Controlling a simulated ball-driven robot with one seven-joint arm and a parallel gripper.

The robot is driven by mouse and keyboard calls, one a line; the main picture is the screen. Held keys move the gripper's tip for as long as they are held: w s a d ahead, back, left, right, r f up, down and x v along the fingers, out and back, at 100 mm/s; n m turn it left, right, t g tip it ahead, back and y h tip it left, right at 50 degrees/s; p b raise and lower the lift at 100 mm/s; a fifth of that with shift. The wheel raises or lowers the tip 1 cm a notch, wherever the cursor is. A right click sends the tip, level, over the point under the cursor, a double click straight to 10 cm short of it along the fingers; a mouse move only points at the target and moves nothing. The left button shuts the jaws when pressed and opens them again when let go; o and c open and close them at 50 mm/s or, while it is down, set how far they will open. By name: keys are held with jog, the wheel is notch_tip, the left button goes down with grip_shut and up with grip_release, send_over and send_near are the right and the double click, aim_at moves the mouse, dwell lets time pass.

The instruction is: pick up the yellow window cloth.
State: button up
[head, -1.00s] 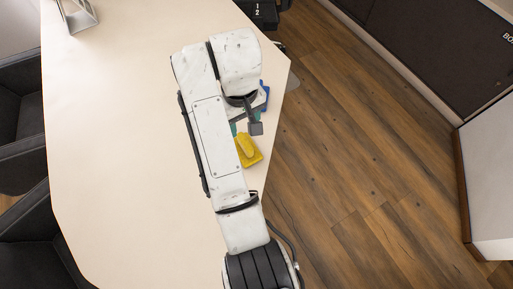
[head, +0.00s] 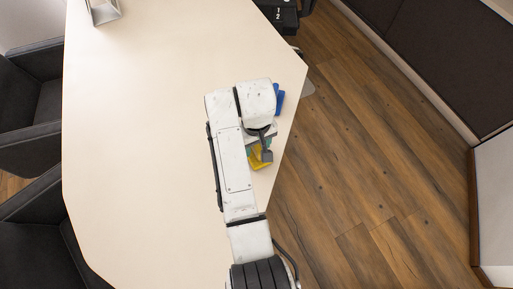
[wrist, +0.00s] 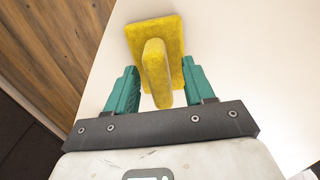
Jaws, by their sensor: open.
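The yellow window cloth (wrist: 172,40) lies on the pale table (head: 150,130) near its right edge. In the wrist view it is a flat yellow pad with a raised ridge along its middle. My gripper (wrist: 162,82) is open, with one teal finger on each side of the ridge's near end. I cannot tell whether the fingers touch the cloth. In the head view the cloth (head: 259,160) is partly hidden by my arm and gripper.
A blue object (head: 279,98) lies by the table's right edge, just beyond my gripper, partly hidden by my arm. A metal stand (head: 104,11) is at the far left of the table. Dark chairs (head: 30,95) stand along the left side. The table's middle is clear.

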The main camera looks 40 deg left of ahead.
grip_shut()
dwell(0.4)
jog(key=shift+r, duration=0.1)
